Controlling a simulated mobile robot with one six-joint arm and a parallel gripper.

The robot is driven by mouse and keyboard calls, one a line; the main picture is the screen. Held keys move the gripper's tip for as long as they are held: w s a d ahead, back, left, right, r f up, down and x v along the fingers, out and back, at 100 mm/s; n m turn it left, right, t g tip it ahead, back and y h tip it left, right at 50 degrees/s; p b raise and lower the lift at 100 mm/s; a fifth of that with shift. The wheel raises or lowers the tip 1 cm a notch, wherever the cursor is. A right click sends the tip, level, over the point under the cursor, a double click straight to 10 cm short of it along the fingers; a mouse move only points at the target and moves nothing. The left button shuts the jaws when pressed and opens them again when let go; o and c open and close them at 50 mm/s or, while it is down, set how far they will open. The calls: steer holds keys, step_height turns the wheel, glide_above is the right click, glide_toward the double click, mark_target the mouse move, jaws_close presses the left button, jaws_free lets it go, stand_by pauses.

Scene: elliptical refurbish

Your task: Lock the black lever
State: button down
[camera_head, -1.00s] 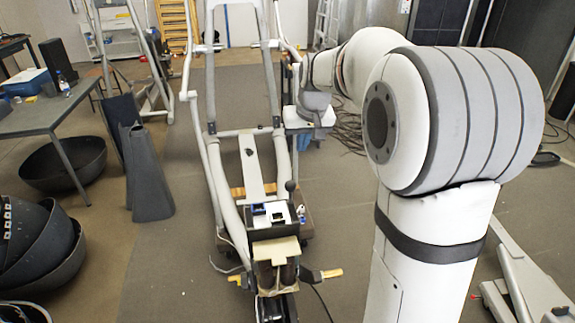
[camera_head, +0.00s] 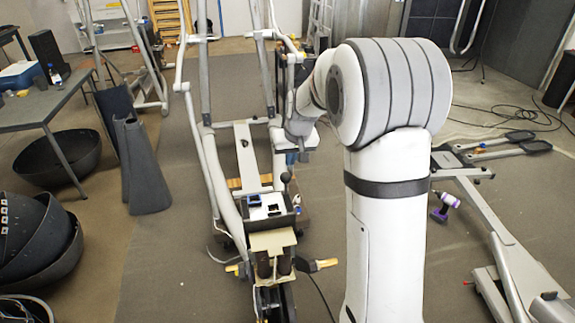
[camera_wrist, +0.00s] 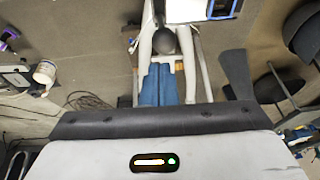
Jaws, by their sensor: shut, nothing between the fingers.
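The black lever shows as a dark round knob (camera_head: 286,177) on a short stem, beside the small open box on the elliptical frame (camera_head: 226,222). In the wrist view the knob (camera_wrist: 164,40) sits just beyond my fingertips, near the top middle. My gripper (camera_head: 291,158) hangs just above and behind the knob in the head view, partly hidden by my wrist. In the wrist view my gripper (camera_wrist: 158,68) has its blue fingers together with nothing between them. A small gap seems to separate knob and fingertips; contact cannot be made out for sure.
The open box (camera_head: 297,207) with white and blue parts stands close to the knob. Frame tubes rise on both sides. A table (camera_head: 50,105) and black bowls (camera_head: 70,157) are at left. A purple drill (camera_head: 441,207) and another machine frame (camera_head: 480,205) are at right.

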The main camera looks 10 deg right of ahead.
steer(key=shift+w+a+f, duration=0.1)
steer(key=shift+a+f, duration=0.05)
steer(key=shift+f, duration=0.75)
steer(key=shift+w+a+f, duration=0.1)
steer(key=shift+a+f, duration=0.05)
steer(key=shift+f, duration=0.7)
step_height(320, 180, down, 3)
steer(key=shift+f+b, duration=0.1)
steer(key=shift+b, duration=1.15)
steer(key=shift+s, duration=0.1)
step_height(320, 180, up, 5)
steer(key=p, duration=0.3)
step_height(320, 180, up, 9)
steer(key=b, duration=0.2)
glide_above(288, 177)
steer(key=s+d, duration=0.1)
steer(key=s, duration=0.3)
steer(key=shift+w+d+f, duration=0.1)
steer(key=shift+w+d, duration=0.05)
steer(key=shift+d, duration=0.05)
